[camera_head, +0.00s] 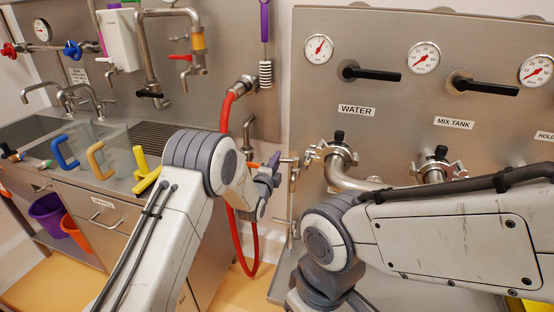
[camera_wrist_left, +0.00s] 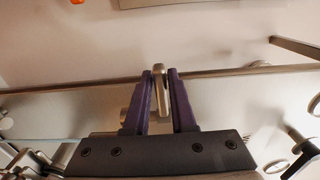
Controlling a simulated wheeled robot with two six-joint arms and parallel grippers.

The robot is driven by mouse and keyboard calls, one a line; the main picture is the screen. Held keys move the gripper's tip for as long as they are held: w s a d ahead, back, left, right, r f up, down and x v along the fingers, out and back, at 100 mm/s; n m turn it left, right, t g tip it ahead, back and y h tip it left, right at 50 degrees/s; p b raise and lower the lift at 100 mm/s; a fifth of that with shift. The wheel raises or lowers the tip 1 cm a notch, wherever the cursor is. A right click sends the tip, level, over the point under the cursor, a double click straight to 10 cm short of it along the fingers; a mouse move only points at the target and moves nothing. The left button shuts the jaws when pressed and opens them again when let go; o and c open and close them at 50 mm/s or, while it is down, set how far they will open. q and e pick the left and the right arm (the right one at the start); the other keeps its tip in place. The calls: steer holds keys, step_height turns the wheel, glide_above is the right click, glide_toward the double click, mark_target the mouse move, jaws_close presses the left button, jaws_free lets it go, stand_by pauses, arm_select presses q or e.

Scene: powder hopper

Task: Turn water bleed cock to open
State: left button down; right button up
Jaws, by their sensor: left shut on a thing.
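My left gripper (camera_head: 272,172) is at the left edge of the right-hand steel panel, below and left of the WATER label (camera_head: 356,111). In the left wrist view its two purple fingers (camera_wrist_left: 161,84) are closed on the sides of a slim metal lever (camera_wrist_left: 160,78). The lever stands upright between the fingertips; I take it for the water bleed cock's handle. In the head view the fingers hide the handle. Thin metal pipework (camera_head: 293,172) shows just right of the gripper. My right arm crosses the lower right; its gripper is not in view.
A curved steel pipe with a clamp (camera_head: 340,155) is close right of the left gripper. A red hose (camera_head: 230,125) hangs behind my left arm. Black valve levers (camera_head: 372,75) and gauges (camera_head: 319,48) are above. A sink counter (camera_head: 110,180) is at the left.

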mark_target(281, 162)
arm_select(q)
steer(key=shift+s+f, duration=0.1)
steer(key=shift+s, duration=0.25)
steer(key=shift+s+d, duration=0.15)
steer(key=shift+s, duration=0.4)
steer(key=shift+s+d, duration=0.15)
steer(key=shift+s, duration=0.35)
steer(key=shift+s+d, duration=0.1)
steer(key=shift+s+d, duration=0.5)
steer(key=shift+s, duration=0.35)
steer(key=shift+d+b, duration=0.1)
steer(key=shift+b, duration=0.2)
